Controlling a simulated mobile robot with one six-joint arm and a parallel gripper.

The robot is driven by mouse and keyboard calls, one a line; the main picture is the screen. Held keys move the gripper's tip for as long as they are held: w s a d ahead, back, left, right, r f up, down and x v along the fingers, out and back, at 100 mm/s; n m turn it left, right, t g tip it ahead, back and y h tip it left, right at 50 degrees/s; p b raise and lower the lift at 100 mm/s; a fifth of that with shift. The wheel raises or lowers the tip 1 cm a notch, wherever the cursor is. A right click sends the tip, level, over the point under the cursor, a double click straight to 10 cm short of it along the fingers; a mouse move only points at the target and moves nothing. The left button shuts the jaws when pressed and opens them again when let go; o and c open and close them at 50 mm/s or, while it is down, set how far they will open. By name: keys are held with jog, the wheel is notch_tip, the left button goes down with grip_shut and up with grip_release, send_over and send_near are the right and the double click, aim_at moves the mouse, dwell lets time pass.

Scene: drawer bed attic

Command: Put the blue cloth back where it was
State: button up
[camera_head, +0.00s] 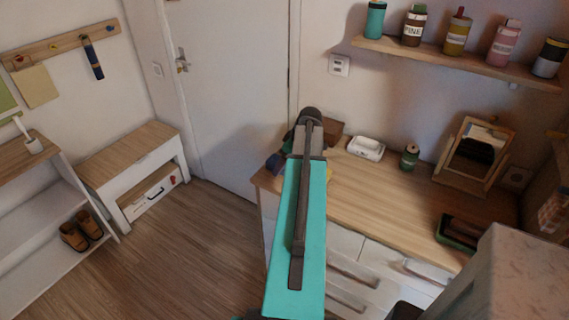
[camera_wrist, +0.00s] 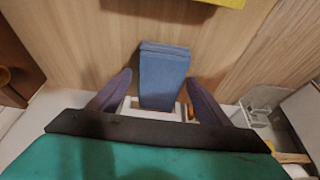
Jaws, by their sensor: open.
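The blue cloth (camera_wrist: 164,75) is a folded, flat-looking block in the wrist view. It appears to lie on a wooden top (camera_wrist: 100,35) near its edge. My gripper (camera_wrist: 160,79) is open, with one dark finger on each side of the cloth and a visible gap on both sides.
The dresser top (camera_head: 400,205) holds a white dish (camera_head: 366,148), a green jar (camera_head: 409,157) and a framed mirror (camera_head: 473,155). A yellow item (camera_wrist: 225,2) lies beyond the cloth. A shelf of jars (camera_head: 450,62) hangs above. The floor (camera_head: 190,240) at left is clear.

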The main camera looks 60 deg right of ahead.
jog(key=shift+r, duration=0.15)
jog(key=b+v, duration=0.2)
jog(key=v, duration=1)
dwell(0.3)
jog(key=shift+w, duration=0.1)
dwell(0.7)
